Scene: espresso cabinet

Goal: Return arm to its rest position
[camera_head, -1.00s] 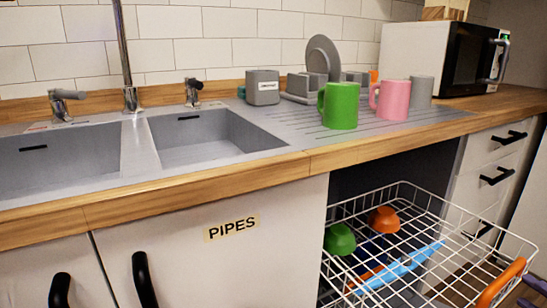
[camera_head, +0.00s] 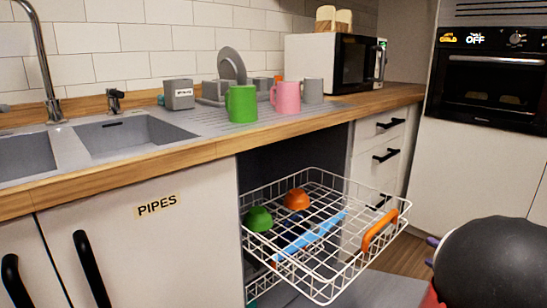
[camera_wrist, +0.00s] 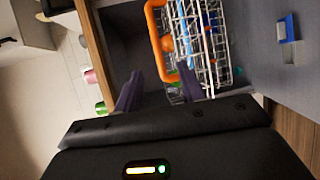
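The rack is pulled out under the counter and has an orange handle (camera_head: 380,230). The handle also shows in the wrist view (camera_wrist: 155,40), beyond the fingers and apart from them.
The rack holds a green bowl (camera_head: 258,219), an orange bowl (camera_head: 297,199) and a long blue item (camera_head: 315,234). A green mug (camera_head: 241,104), a pink mug (camera_head: 286,98) and a grey mug (camera_head: 313,91) stand by the sink. A microwave (camera_head: 320,62) and an oven (camera_head: 487,80) are further right.

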